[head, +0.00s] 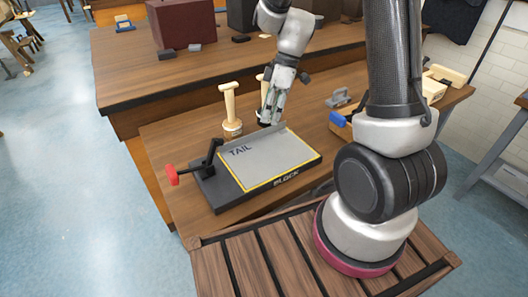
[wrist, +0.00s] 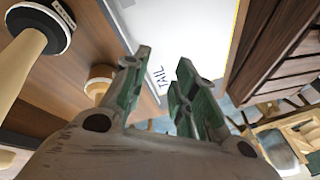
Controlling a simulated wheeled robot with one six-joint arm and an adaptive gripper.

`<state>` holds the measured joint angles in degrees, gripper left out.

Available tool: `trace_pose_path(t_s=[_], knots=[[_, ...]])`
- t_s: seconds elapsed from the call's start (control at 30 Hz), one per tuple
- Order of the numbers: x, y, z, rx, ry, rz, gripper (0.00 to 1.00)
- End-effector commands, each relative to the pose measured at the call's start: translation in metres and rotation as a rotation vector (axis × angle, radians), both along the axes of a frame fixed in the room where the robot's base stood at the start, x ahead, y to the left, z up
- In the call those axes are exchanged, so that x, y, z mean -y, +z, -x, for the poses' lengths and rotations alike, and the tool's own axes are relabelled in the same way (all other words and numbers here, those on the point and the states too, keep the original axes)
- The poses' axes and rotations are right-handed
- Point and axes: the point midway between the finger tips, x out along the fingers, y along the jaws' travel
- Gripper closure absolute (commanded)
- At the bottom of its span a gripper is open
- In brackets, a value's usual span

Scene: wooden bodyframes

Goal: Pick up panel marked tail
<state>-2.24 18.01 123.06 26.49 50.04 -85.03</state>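The panel marked TAIL (head: 275,158) is a thin grey sheet with a yellow edge. It lies on a black fixture marked BLOCK (head: 214,192) on the wooden bench.
A wooden-handled tool (head: 229,108) stands upright just behind the fixture, with another similar one partly hidden by my gripper. A grey tool (head: 338,97) and a blue-ended wooden piece (head: 337,119) lie to the right. Bare bench (head: 165,140) shows at the left.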

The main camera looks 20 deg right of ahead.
Motion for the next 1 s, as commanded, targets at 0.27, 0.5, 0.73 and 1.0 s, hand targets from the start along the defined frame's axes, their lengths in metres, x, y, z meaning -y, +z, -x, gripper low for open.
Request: trace_pose_path(t_s=[0.27,0.5,0.73,1.0], knots=[[-0.012,0.007,-0.021,0.243,0.443,-0.095,0.72],[-0.017,-0.006,-0.019,0.272,0.525,-0.105,0.72],[-0.028,-0.035,-0.021,0.270,0.524,-0.104,0.72],[-0.040,-0.065,-0.021,0.272,0.523,-0.103,0.72]])
